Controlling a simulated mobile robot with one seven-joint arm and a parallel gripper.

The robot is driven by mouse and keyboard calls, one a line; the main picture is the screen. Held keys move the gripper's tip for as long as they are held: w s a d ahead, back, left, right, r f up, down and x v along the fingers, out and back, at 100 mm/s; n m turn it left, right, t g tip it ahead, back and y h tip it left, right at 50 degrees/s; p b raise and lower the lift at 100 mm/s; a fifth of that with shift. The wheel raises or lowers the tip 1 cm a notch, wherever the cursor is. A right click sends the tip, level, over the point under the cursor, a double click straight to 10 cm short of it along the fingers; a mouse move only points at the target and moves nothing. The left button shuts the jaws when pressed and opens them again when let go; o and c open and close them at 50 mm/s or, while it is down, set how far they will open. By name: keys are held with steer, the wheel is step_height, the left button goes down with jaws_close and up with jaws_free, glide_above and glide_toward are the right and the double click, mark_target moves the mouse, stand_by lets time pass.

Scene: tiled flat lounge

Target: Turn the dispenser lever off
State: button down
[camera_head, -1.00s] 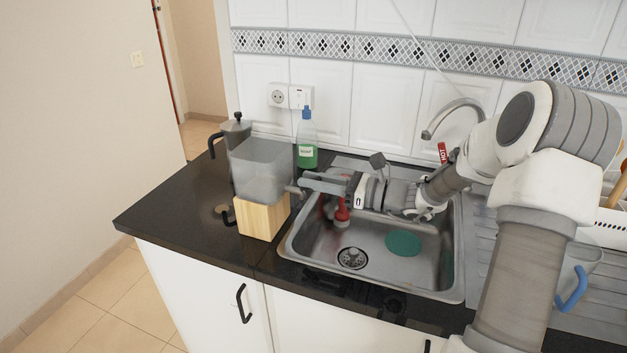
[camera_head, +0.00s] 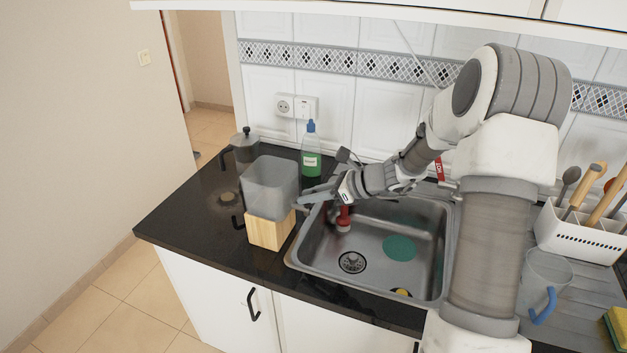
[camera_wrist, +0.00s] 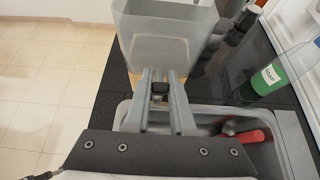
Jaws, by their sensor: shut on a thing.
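The dispenser (camera_head: 270,188) is a grey translucent tank on a light wooden block (camera_head: 270,230), standing on the dark counter left of the sink. It also shows at the top of the wrist view (camera_wrist: 165,38). My gripper (camera_head: 300,201) reaches in from the right at the tank's lower right side. In the wrist view its two fingers (camera_wrist: 160,88) point at the tank and are closed on a small dark piece, the dispenser lever (camera_wrist: 159,88). The fingers hide most of the lever, so its exact angle cannot be told.
The steel sink (camera_head: 375,280) lies below my arm, with a red-handled brush (camera_head: 343,217) in it. A green soap bottle (camera_head: 311,158) and a moka pot (camera_head: 245,148) stand behind the dispenser. A white utensil rack (camera_head: 570,237) and a mug (camera_head: 545,280) are at right.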

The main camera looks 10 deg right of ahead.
steer(key=g+h+p, duration=0.1)
steer(key=p, duration=0.2)
steer(key=a+r+h+p, duration=0.1)
steer(key=p, duration=0.2)
steer(key=shift+w+g+h, duration=0.3)
steer(key=shift+g+h, duration=0.1)
steer(key=shift+w+a+f+g+h+p, duration=0.1)
steer(key=shift+f+g+h+p, duration=0.25)
steer(key=shift+p, duration=0.65)
steer(key=shift+f+p, duration=0.1)
steer(key=shift+p, duration=0.25)
steer(key=c, duration=0.8)
jaws_free()
steer(key=shift+o, duration=0.2)
steer(key=v, duration=1.7)
steer(key=shift+r+b, duration=0.3)
steer(key=shift+r, duration=0.05)
steer(key=shift+a, duration=0.15)
